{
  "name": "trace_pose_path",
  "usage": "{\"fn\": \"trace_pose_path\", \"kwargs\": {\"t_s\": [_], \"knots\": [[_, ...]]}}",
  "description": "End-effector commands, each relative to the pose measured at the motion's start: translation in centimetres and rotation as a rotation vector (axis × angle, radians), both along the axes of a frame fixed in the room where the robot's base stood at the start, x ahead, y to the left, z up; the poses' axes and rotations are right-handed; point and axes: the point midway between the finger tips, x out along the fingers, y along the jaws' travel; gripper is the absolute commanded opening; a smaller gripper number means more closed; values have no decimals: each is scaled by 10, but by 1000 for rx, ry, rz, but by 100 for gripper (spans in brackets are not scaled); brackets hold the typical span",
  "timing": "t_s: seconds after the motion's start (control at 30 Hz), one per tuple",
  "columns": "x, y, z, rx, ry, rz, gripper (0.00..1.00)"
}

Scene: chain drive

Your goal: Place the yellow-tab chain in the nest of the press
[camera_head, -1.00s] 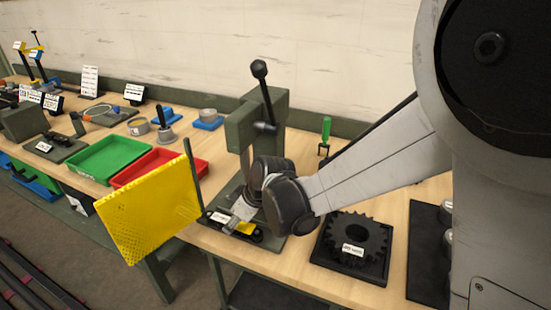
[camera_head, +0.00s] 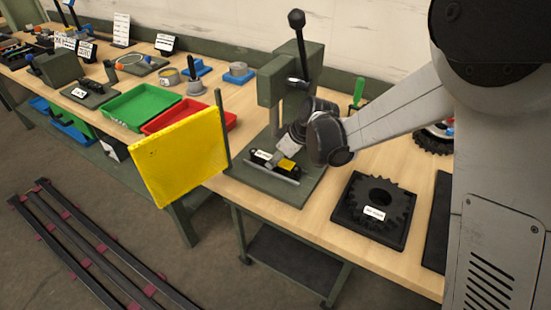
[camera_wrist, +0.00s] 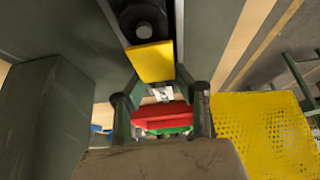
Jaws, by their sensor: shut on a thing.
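The press (camera_head: 278,92), dark green with a black-knobbed lever, stands on the bench. At its base is a dark nest area with a white label (camera_head: 262,155). The yellow tab (camera_head: 287,164) of the chain shows there, low at the front of the press; it also shows in the wrist view (camera_wrist: 152,62). My gripper (camera_wrist: 162,100) is right at the tab and closed on the chain piece, with its fingers either side. Much of the chain is hidden, and I cannot tell whether it is fully seated in the nest.
A yellow perforated panel (camera_head: 180,158) on a green post (camera_head: 222,128) stands left of the press. Red (camera_head: 178,117) and green (camera_head: 143,107) trays lie behind it. A black gear (camera_head: 378,203) on a plate lies right of the press.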

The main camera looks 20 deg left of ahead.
Motion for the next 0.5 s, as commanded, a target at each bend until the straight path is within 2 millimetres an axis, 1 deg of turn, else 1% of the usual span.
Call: {"fn": "trace_pose_path", "kwargs": {"t_s": [0.17, 0.3, 0.33, 0.43, 0.47, 0.5], "knots": [[0, 0, 0, 1, 0, 0, 0], [0, 0, -3, 1, 0, 0, 0], [0, 0, -3, 0, 0, 0, 31], [0, 0, -2, 0, 0, 0, 44], [0, 0, -2, 0, 0, 0, 46], [0, 0, -2, 0, 0, 0, 46]]}}
